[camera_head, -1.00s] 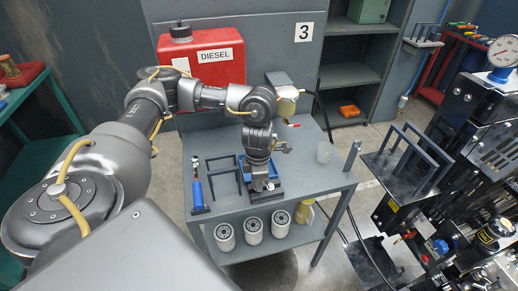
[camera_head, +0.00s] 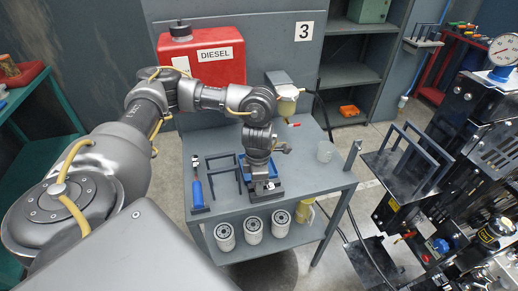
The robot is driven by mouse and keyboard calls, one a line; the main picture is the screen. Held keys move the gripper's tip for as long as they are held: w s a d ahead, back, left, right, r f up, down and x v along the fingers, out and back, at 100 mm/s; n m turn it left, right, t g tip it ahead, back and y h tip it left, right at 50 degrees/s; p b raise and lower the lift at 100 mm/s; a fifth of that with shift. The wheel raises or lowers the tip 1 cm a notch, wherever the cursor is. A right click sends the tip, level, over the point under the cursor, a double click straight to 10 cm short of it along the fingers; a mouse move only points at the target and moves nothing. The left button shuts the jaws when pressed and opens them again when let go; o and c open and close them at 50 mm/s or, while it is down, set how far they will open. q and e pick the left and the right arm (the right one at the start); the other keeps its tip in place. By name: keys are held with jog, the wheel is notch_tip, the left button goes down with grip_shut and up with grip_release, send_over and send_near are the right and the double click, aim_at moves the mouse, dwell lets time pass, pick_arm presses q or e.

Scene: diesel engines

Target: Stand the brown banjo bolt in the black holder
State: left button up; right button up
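My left arm comes in from the left and reaches over the grey table. My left gripper (camera_head: 264,182) points down near the table's front edge. It is at a low black block (camera_head: 277,194), which looks like the black holder. The gripper covers much of this block, and I cannot tell whether the two touch. I cannot make out the brown banjo bolt; it may be hidden by the gripper or too small. Whether the fingers are open or shut is too small to see. My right gripper is not in view.
A blue tray (camera_head: 243,161) lies partly behind the gripper on the grey table (camera_head: 310,179). A blue-handled tool (camera_head: 197,190) and dark racks stand left. White filters (camera_head: 253,230) sit on the lower shelf. A red DIESEL tank (camera_head: 205,58) is behind.

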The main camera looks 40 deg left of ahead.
pick_arm(q)
notch_tip(320, 180, up, 12)
jog(key=shift+r, duration=0.25)
dwell(0.7)
